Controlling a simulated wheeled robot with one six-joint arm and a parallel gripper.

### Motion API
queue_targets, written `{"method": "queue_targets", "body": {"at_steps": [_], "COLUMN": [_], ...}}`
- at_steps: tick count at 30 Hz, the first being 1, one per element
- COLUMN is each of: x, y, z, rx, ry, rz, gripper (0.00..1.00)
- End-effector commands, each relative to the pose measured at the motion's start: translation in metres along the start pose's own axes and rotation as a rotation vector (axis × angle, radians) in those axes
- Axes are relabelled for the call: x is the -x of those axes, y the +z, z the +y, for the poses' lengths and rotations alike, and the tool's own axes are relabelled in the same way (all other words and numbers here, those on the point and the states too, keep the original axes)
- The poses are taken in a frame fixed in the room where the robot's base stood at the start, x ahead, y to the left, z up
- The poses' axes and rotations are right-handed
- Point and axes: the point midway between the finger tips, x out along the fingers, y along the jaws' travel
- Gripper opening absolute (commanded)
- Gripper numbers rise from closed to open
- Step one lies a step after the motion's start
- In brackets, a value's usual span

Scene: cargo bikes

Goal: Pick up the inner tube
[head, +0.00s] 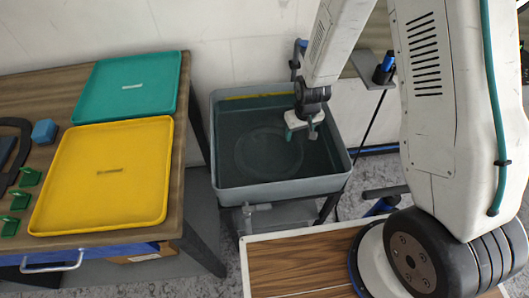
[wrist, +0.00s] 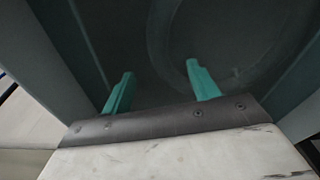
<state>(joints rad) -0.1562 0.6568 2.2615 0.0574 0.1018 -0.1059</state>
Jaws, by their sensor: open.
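The inner tube (head: 239,153) shows as a faint dark ring lying in the dark basin (head: 285,187). It barely stands out from the basin's interior, and its right part is hard to make out. In the wrist view part of the ring, the inner tube (wrist: 163,42), curves ahead of the fingers. My gripper (head: 301,135) points down over the basin, above the ring's upper right part in the head view. Its two green fingers (wrist: 160,72) are apart with nothing between them. I cannot tell its exact height above the tube.
The basin's raised walls surround the gripper. At left a wooden workbench (head: 58,83) holds a green tray (head: 130,84), a yellow tray (head: 105,172), a blue block (head: 44,131) and small green parts (head: 20,199). A wall stands behind the basin.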

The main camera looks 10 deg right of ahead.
Motion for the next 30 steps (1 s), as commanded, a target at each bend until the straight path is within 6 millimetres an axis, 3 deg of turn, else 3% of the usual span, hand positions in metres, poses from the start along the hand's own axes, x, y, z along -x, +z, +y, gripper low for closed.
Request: {"method": "queue_targets", "body": {"at_steps": [12, 20, 26, 30], "x": [-0.051, -0.053, -0.053, -0.053], "y": [-0.001, -0.001, -0.001, -0.001], "z": [-0.001, -0.001, -0.001, -0.001], "rx": [-0.005, -0.006, -0.005, -0.005], "ry": [0.001, 0.001, 0.001, 0.001], "rz": [-0.002, 0.000, -0.001, -0.001], "gripper": [0.60, 0.60, 0.10, 0.09]}}
